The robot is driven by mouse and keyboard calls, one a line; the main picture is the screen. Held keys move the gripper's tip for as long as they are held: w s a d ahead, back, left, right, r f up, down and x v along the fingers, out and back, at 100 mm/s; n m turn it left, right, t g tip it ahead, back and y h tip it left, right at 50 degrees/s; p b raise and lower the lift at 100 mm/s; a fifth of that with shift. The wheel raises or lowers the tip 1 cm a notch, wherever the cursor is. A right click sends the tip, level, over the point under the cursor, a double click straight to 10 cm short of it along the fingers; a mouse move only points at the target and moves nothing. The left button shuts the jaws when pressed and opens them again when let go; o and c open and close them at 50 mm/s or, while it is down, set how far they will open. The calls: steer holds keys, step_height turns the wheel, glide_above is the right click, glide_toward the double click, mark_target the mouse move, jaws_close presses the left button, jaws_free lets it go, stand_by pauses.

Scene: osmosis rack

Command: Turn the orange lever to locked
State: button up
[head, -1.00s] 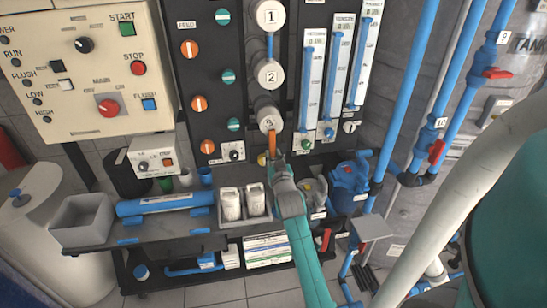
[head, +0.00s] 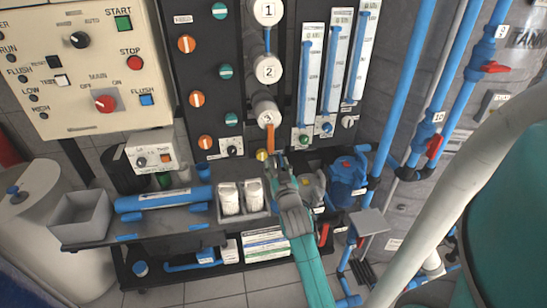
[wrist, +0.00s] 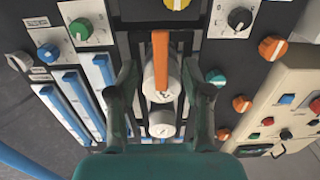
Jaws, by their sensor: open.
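The orange lever (head: 270,137) hangs straight down from the lowest white cylinder, marked 3 (head: 267,117), on the dark panel. In the wrist view, whose picture is upside down, the lever (wrist: 160,58) stands upright in the middle in front of the white cylinder. My gripper (head: 280,165) is open and empty, just below and in front of the lever in the head view. In the wrist view the fingers of my gripper (wrist: 160,85) appear on either side of the lever, with gaps on both sides. The exact depth between fingertips and lever is unclear.
A yellow knob (head: 262,155) sits just below the lever. Flow meters (head: 310,80) stand right of the cylinders, and orange and teal knobs (head: 197,98) to the left. A shelf (head: 180,235) with two white bottles (head: 240,198) and a blue tube is below.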

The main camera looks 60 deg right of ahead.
steer(key=shift+v, duration=2.35)
